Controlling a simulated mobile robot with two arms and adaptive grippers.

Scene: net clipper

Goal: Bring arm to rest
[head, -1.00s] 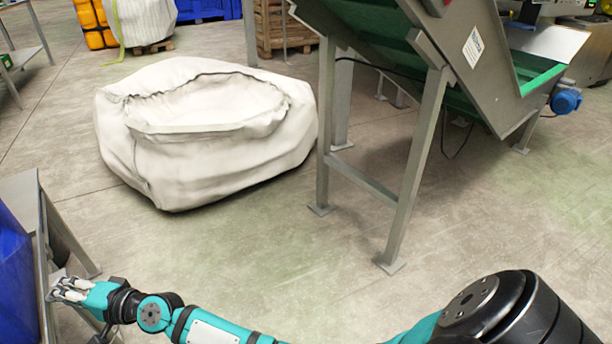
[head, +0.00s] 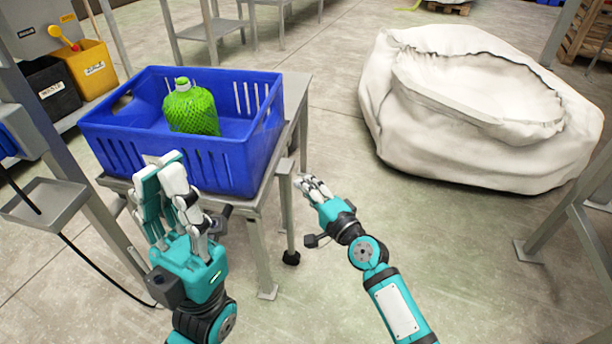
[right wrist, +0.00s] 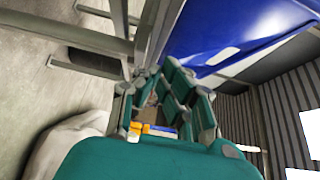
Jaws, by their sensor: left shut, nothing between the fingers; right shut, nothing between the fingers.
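My left gripper (head: 166,190) is in the lower left of the head view, in front of the near wall of the blue crate (head: 215,165). It is shut and empty, its fingers pointing up. My right gripper (head: 312,188) is shut and empty, low beside the right side of the metal table (head: 298,100), its fingers pointing up and left. In the right wrist view the right gripper's fingers (right wrist: 165,100) show with nothing between them, and the blue crate (right wrist: 225,35) is above them.
The crate stands on the table and holds a green netted bag (head: 190,110). A large white sack (head: 470,110) lies on the floor at the right. Black and yellow bins (head: 88,72) are at the left. The floor between table and sack is clear.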

